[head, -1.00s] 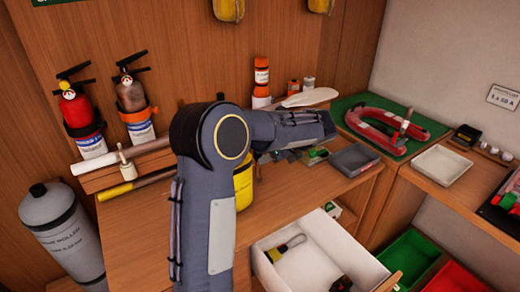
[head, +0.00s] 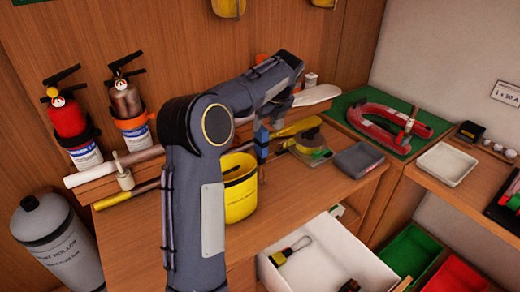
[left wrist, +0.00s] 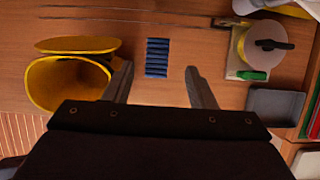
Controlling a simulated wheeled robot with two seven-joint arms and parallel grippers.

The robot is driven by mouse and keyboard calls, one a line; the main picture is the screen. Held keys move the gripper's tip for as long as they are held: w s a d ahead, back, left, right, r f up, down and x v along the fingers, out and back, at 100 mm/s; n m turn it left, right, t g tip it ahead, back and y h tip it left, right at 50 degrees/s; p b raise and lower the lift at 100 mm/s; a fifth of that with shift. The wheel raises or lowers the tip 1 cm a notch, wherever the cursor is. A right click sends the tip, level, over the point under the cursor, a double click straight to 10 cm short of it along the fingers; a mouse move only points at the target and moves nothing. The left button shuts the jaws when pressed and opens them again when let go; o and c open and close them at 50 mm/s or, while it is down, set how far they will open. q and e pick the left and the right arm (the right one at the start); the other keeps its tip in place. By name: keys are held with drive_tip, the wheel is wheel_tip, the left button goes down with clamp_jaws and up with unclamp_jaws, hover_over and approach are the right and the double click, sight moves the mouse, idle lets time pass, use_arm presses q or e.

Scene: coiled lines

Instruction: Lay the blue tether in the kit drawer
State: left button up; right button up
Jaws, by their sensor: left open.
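The blue tether (left wrist: 157,57) is a small ribbed blue coil in the left wrist view, between the tips of my left gripper (left wrist: 160,74). The jaws are apart on either side of it and do not touch it. In the head view my left gripper (head: 262,155) points down beside the yellow bucket, partly hidden by my arm; a bit of blue shows there, but I cannot tell whether it is the tether. The white kit drawer (head: 325,260) stands open at the lower right, with a yellow-and-black item inside. My right gripper is not in view.
A yellow bucket (head: 240,203) stands close to my left gripper; it also shows in the left wrist view (left wrist: 65,82). A grey tray (head: 358,159) and a round reel (left wrist: 262,47) lie to the right. The bench front (head: 300,195) is clear.

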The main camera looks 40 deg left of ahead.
sight(260, 137)
use_arm(q)
drive_tip(key=x, duration=0.4)
drive_tip(key=p+x, duration=0.1)
drive_tip(key=x, duration=0.3)
drive_tip(key=shift+s, duration=0.25)
drive_tip(key=shift+c, duration=0.4)
drive_tip(key=shift+r, duration=0.1)
clamp_jaws()
